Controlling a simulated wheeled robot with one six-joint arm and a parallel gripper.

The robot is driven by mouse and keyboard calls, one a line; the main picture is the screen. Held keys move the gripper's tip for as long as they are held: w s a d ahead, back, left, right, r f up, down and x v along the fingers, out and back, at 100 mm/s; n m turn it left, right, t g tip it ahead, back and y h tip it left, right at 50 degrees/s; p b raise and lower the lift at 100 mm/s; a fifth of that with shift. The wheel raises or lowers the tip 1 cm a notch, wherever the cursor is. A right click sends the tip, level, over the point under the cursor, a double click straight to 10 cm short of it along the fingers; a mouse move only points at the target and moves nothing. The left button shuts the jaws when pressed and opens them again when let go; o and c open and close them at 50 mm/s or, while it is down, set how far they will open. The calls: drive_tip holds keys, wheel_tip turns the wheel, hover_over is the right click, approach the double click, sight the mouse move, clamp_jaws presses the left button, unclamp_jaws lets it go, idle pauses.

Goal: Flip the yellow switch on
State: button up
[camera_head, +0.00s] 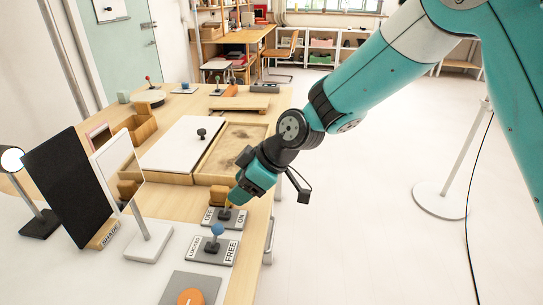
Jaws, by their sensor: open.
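I cannot make out a yellow knob or which way the lever leans. My gripper (234,200) is open, pointing down and left, with its fingertips right at the lever's top. Whether they touch it is hidden.
A blue-knobbed lever (217,231) on a "LOCKED/FREE" plate (211,250) stands just in front. An orange knob (191,297) is nearer still. A standing mirror (118,165) and a black panel (66,185) are at left. A sliding-lid box (183,143) lies behind.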

drive_tip(key=v, duration=1.4)
drive_tip(key=s+d+r+m+h+p, duration=0.1)
drive_tip(key=s+d+r+m+p, duration=0.1)
drive_tip(key=s, duration=0.5)
drive_tip(key=s+d+r+m+g+h+p, duration=0.1)
drive_tip(key=s+d+r+m+p, duration=0.2)
drive_tip(key=s, duration=0.4)
drive_tip(key=s+d+r+m+h+p, duration=0.1)
drive_tip(key=s+d+r+m+p, duration=0.1)
drive_tip(key=s, duration=0.5)
drive_tip(key=shift+s+d+r+m+g, duration=0.35)
drive_tip(key=shift+r+m+g, duration=0.05)
drive_tip(key=shift+m, duration=0.2)
